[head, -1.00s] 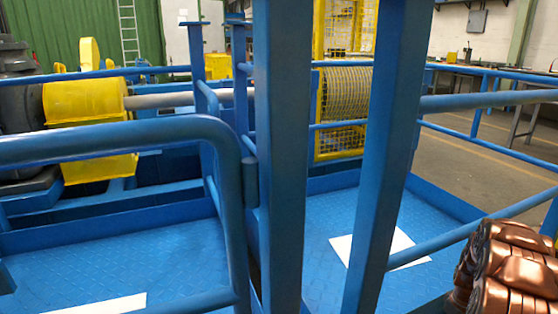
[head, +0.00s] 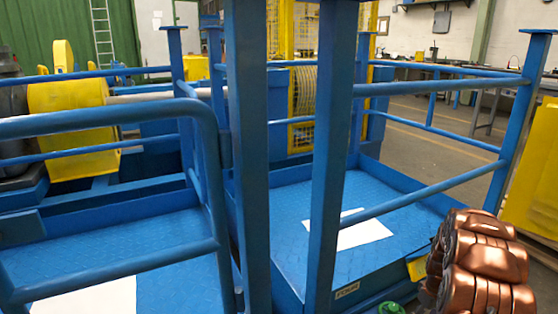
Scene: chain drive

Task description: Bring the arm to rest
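A copper-coloured, jointed part (head: 480,265) shows at the lower right of the head view. It looks like part of my own arm or gripper, with several rounded, layered segments. I cannot make out fingertips on it or see anything held. The rest of my arm is outside the picture.
Blue posts (head: 328,150) and railings (head: 120,115) stand close in front. Blue platform floors (head: 290,190) lie behind them, with white sheets (head: 350,235) on top. A yellow housing (head: 70,97) sits on a shaft at left. A yellow panel (head: 530,180) stands at right.

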